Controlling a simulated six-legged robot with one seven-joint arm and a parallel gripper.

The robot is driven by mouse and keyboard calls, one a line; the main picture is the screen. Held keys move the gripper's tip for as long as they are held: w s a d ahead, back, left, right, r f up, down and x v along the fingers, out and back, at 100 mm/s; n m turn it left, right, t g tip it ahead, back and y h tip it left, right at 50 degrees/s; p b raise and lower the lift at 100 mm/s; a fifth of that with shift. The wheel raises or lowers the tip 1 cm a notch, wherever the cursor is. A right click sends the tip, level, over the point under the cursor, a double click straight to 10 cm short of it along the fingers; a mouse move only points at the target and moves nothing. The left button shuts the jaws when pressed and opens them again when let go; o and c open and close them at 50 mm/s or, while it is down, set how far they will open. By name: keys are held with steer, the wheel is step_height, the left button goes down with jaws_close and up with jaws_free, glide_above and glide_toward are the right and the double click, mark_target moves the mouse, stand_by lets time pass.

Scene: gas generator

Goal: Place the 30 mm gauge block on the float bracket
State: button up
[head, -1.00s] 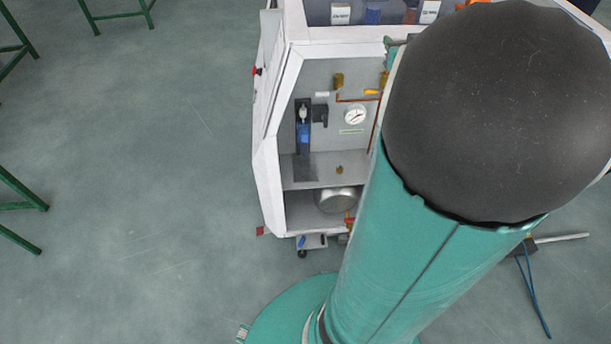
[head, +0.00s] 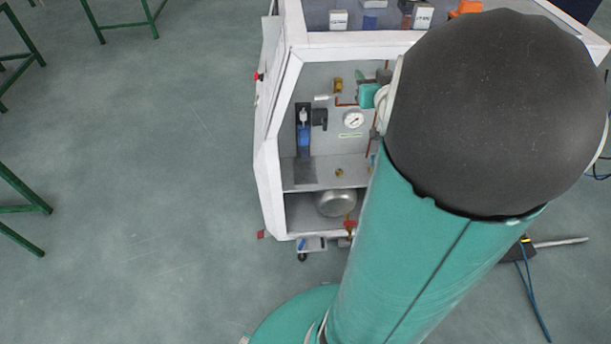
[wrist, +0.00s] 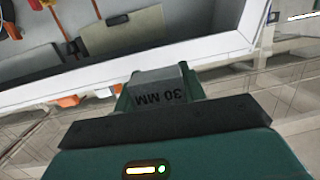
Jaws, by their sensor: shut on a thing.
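The 30 mm gauge block (wrist: 159,92) is grey and marked "30 MM", upside down in the wrist view. My gripper (wrist: 158,84) is shut on it, with a finger on each side. In the wrist view it is in front of a white frame edge of the generator cabinet (wrist: 130,66). In the head view a teal part of my arm's end shows at the right of the open cabinet (head: 262,150); the block is hidden there. I cannot tell for certain which part is the float bracket; a dark upright fitting with a blue cylinder (head: 304,135) stands inside at left.
Inside the cabinet are a round gauge (head: 353,120), brass fittings, copper pipe and a metal tank (head: 336,203) below a shelf. Labelled white boxes (head: 338,19) stand on top. Green-legged tables (head: 125,20) are at left. My arm hides the cabinet's right side.

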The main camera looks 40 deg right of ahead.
steer(key=w+a+f+n+y, duration=0.1)
steer(key=w+a+f, duration=0.4)
steer(key=a+f, duration=0.5)
steer(key=w+a+f+n+t+y, duration=0.1)
steer(key=w+a+f, duration=0.4)
steer(key=a+f, duration=0.6)
steer(key=w+a+f+n+y, duration=0.3)
steer(key=w+a+f+y, duration=0.2)
steer(key=a+f, duration=0.6)
steer(key=w+a, duration=0.1)
steer(key=a, duration=0.3)
steer(key=shift+a+f+t, duration=0.2)
steer(key=shift+a+t, duration=0.1)
